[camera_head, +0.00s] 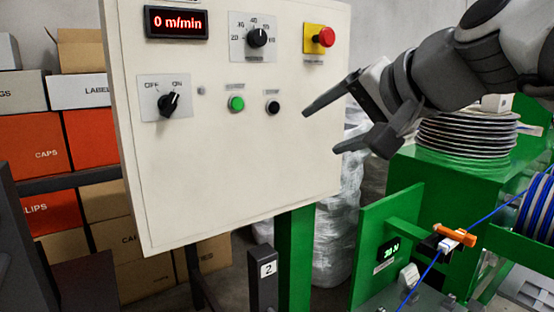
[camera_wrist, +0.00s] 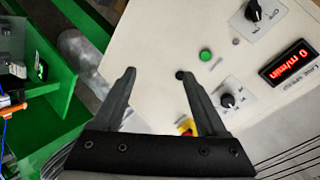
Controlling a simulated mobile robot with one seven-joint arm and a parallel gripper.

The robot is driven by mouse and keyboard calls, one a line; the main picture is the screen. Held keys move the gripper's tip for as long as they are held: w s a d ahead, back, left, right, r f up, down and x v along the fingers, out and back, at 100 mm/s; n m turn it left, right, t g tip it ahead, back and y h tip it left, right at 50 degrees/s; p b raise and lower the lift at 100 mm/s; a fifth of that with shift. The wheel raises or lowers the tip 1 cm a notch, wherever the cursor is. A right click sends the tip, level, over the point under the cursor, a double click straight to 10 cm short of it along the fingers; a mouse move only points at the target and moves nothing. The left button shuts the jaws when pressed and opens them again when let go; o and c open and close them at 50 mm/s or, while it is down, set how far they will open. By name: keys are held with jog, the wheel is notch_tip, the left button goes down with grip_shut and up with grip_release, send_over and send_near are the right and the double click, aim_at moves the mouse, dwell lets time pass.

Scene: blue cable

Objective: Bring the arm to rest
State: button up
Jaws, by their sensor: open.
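My gripper (camera_head: 320,128) is in front of the right part of a cream control panel (camera_head: 215,185) in the head view. Its two fingers are spread apart with nothing between them. The panel display (camera_head: 177,22) reads 0 m/min. The OFF/ON switch (camera_head: 168,104) has its pointer toward ON. The speed dial (camera_head: 257,38), the green button (camera_head: 236,103) and the red emergency button (camera_head: 324,37) also show.
A green machine (camera_head: 440,190) with a blue cable (camera_head: 428,272), an orange-handled clamp (camera_head: 455,235) and a blue spool (camera_head: 540,210) stands at the right. Stacked boxes (camera_head: 35,145) stand at the left. A post labelled 2 (camera_head: 264,285) rises below the panel.

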jog(key=s+d+f+n+g+h+p, duration=0.2)
jog(key=s+f, duration=0.5)
jog(key=f, duration=0.4)
jog(key=s+d+f+n+g+h+p, duration=0.2)
jog(key=s+f, duration=0.5)
jog(key=f, duration=0.4)
jog(key=shift+s+d+n+g+h, duration=0.25)
jog(key=shift+d+n+g+h, duration=0.45)
jog(key=shift+d+n+h, duration=0.3)
jog(key=shift+d, duration=0.1)
